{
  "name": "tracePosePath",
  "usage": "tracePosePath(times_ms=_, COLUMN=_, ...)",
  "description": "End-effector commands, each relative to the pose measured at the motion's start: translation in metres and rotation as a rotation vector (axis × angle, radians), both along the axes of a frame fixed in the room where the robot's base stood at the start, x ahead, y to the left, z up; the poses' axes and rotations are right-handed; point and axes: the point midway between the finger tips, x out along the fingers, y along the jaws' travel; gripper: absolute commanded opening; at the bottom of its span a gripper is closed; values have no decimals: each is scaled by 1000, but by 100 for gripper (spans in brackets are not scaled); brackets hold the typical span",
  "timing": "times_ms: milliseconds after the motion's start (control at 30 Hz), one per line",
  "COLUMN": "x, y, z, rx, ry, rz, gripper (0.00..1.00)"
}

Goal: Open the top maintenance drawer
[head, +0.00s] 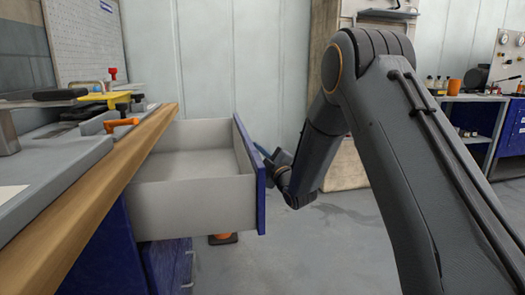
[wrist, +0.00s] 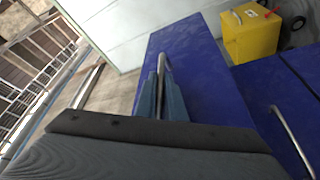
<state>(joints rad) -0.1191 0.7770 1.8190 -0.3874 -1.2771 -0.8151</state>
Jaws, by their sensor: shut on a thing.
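The top maintenance drawer (head: 190,207) is pulled well out from under the workbench in the head view. Its grey inside looks empty, and its blue front panel (head: 247,180) faces right, toward my arm. In the wrist view the blue front (wrist: 205,65) fills the middle. My gripper (wrist: 161,95) is shut on the drawer's metal bar handle (wrist: 163,64), with one finger on each side of it. In the head view my gripper (head: 268,158) is at the outer side of the front, and the handle is hidden there.
The workbench (head: 95,170) with a wooden edge stands at left, with tools on top. A lower blue drawer (head: 168,268) sits beneath. An orange-based object (head: 222,239) is on the floor behind the drawer. A yellow box (wrist: 250,38) shows in the wrist view. Open floor lies right of the drawer.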

Motion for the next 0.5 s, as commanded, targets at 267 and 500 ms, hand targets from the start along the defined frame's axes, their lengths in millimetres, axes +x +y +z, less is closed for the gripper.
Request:
tracePosePath(times_ms=267, x=0, y=-1, z=0, rx=0, ry=-1, rz=1, gripper=0)
tracePosePath(times_ms=500, x=0, y=-2, z=0, rx=0, ry=-1, rz=-1, gripper=28)
